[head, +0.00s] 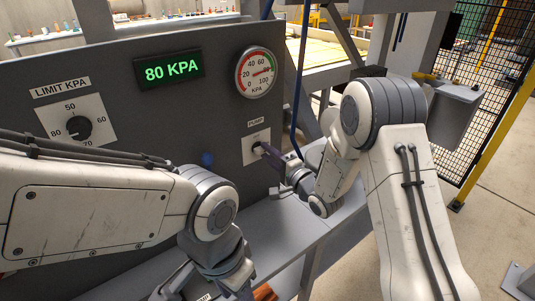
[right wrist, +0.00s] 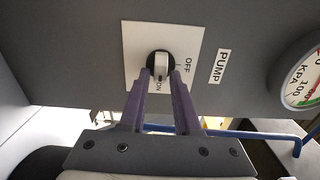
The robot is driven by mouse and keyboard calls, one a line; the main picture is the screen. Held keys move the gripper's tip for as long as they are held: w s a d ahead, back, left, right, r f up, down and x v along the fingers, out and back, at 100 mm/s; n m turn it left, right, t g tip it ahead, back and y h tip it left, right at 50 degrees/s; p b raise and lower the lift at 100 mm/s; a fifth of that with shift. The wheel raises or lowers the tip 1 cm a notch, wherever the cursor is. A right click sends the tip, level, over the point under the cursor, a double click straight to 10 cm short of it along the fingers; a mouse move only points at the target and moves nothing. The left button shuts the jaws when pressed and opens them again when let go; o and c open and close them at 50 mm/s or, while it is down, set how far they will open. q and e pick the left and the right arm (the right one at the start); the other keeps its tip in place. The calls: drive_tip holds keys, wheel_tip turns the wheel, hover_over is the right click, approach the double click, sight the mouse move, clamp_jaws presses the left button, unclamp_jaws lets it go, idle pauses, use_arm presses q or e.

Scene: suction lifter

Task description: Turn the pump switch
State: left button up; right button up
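The pump switch (head: 258,148) is a rotary knob on a pale plate (head: 248,146) at the panel's lower right, under the PUMP label. In the right wrist view the knob (right wrist: 160,66) has a pale bar handle on a black round base, with the bar's lower end towards the ON mark and OFF to its right. My right gripper (right wrist: 162,76) has its purple fingers on either side of the handle, with narrow gaps showing. In the head view this gripper (head: 266,149) partly covers the knob. My left gripper (head: 243,292) is low, mostly cut off by the bottom edge.
The grey panel (head: 150,110) also carries a limit dial (head: 78,127), a green display (head: 169,70) reading 80 KPA and a round gauge (head: 256,73). A blue hose (head: 298,80) hangs to the right of the gauge. A grey ledge (head: 290,225) runs below the panel.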

drive_tip(key=shift+o, duration=0.6)
drive_tip(key=shift+a, duration=0.1)
drive_tip(key=shift+s, duration=0.1)
drive_tip(key=b+v, duration=0.2)
drive_tip(key=v, duration=0.8)
drive_tip(key=shift+s, duration=0.1)
